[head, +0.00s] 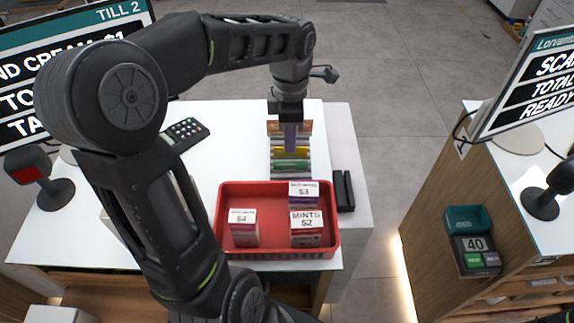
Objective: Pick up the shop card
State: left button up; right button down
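My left gripper (290,128) points down at the far side of the white counter, over a small card rack (290,176). The rack holds cards in several colours, including an orange one (304,127), a yellow one (290,153) and a green one (291,167). A narrow purple strip (291,138), perhaps a card, shows right below the gripper's dark body. I cannot tell whether the fingers are closed on it. The picture does not show which card is the shop card. My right gripper is out of view.
A red tray (265,189) with mint boxes (307,228) stands nearer than the rack. A black slotted holder (343,190) is to its right, and a card terminal (185,133) lies to the left. A till screen (40,70) stands at left; another counter is at right.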

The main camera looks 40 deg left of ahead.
aim_at(291, 168)
pick_arm(q)
jog(key=shift+f, duration=0.1)
jog(key=shift+s+f+b, duration=0.1)
jog(key=shift+f+b, duration=0.6)
jog(key=shift+f, duration=0.55)
jog(key=f+b, duration=0.1)
jog(key=f, duration=0.1)
jog(key=f+b, duration=0.2)
jog(key=f, duration=0.1)
jog(key=shift+w+d+f+b, duration=0.1)
jog(key=shift+w+f+b, duration=0.1)
jog(key=shift+b, duration=0.1)
jog(key=shift+r, duration=0.1)
grip_shut()
